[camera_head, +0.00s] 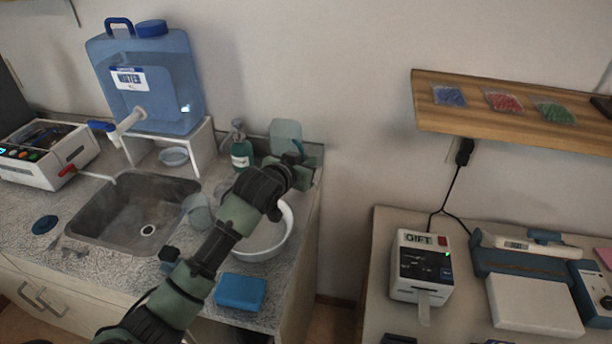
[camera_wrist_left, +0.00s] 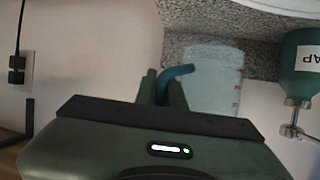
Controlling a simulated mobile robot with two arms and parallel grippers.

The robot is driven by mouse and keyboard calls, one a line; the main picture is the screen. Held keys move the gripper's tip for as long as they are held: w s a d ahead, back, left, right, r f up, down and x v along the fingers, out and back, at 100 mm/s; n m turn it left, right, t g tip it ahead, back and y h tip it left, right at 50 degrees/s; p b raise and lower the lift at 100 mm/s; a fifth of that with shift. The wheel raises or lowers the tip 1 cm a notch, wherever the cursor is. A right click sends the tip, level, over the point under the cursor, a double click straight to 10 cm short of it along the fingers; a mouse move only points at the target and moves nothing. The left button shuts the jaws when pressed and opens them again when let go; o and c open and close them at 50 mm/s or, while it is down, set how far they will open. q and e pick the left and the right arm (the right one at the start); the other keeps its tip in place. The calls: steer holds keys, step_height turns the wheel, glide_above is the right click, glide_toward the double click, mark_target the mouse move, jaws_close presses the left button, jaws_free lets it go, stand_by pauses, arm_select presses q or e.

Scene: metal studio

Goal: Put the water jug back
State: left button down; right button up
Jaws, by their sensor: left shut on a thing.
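The water jug (camera_head: 286,137) is a translucent bluish vessel at the counter's back right corner, by the wall. In the left wrist view, the jug (camera_wrist_left: 212,80) shows red graduation marks and a blue handle (camera_wrist_left: 180,71). My left gripper (camera_head: 300,172) is at the jug, and in the wrist view its fingers (camera_wrist_left: 161,88) are shut on the handle. The arm hides the jug's lower part in the head view; I cannot tell whether its base touches the counter. My right gripper is in neither view.
A green soap bottle (camera_head: 241,152) stands just left of the jug. A white basin (camera_head: 268,250) lies under my arm, near a blue sponge (camera_head: 241,291). The sink (camera_head: 130,210), a cup (camera_head: 197,212) and a big blue water container (camera_head: 150,85) are left. A wooden shelf (camera_head: 500,118) is right.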

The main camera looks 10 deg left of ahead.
arm_select(q)
steer(key=shift+f, duration=2.5)
steer(key=shift+f, duration=0.15)
steer(key=c, duration=1.5)
jaws_free()
